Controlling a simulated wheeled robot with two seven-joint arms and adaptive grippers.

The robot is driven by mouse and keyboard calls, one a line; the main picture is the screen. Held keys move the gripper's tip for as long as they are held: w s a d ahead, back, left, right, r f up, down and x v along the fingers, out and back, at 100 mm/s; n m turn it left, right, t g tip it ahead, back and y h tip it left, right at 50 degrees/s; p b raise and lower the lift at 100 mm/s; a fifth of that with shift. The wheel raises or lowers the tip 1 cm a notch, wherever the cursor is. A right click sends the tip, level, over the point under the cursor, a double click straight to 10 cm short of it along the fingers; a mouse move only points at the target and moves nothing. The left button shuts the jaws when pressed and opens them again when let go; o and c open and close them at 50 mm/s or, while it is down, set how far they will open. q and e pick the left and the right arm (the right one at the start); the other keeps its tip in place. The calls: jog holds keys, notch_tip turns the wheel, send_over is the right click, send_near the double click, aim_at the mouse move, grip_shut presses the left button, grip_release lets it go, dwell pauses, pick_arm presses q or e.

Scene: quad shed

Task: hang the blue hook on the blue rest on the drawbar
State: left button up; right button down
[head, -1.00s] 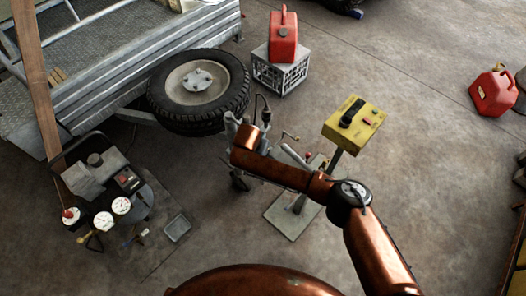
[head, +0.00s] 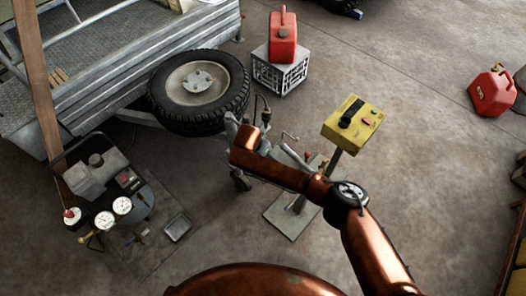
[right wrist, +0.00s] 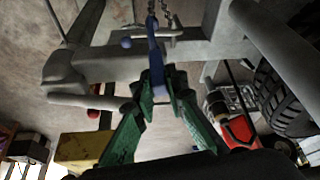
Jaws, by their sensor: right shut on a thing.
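In the right wrist view, my right gripper (right wrist: 160,88) has green fingers shut on a narrow blue hook (right wrist: 156,62). I cannot tell whether hook and rest touch. In the head view my copper right arm covers the gripper, the hook and the rest; a grey part of the drawbar (head: 231,124) shows beside it. My left gripper is out of view.
A spare tyre (head: 200,90) lies beside the trailer (head: 110,85). A red can (head: 283,40) stands on a crate (head: 280,74). A yellow box on a post (head: 353,123) stands right of the drawbar. Gauges and tools (head: 110,205) sit at lower left.

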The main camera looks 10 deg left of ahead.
jog(key=shift+f+b, duration=0.45)
jog(key=shift+f, duration=1.45)
jog(key=c, duration=1.9)
grip_release()
jog(key=o, duration=0.5)
